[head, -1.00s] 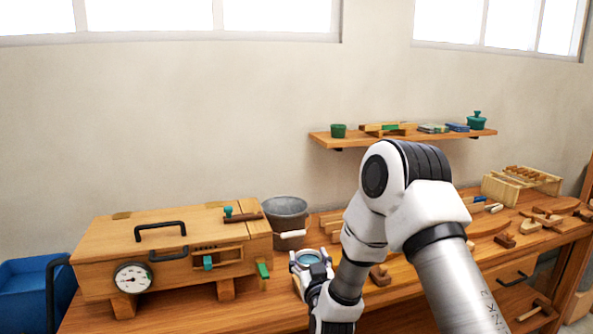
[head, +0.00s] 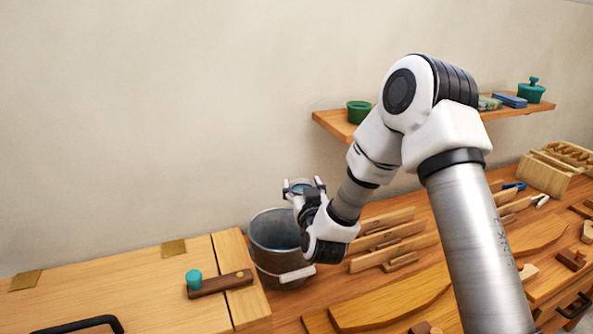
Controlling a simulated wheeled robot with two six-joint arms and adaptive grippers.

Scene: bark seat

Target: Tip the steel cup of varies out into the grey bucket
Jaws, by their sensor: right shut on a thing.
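The grey bucket (head: 264,262) stands on the wooden bench, right of the wooden box, with a white grip on its wire handle. My right gripper (head: 302,188) is shut on the steel cup (head: 299,193) and holds it above the bucket's right rim. The cup looks upright, with a bluish inside just visible at its top. Most of the cup is hidden by the gripper, and I cannot make out its contents. My left gripper is not in view.
A wooden box (head: 130,285) with a dark handle and a teal-knobbed bar (head: 219,284) fills the lower left. Wooden tools and slotted racks (head: 385,240) lie right of the bucket. A wall shelf (head: 335,124) holds a green pot (head: 358,111).

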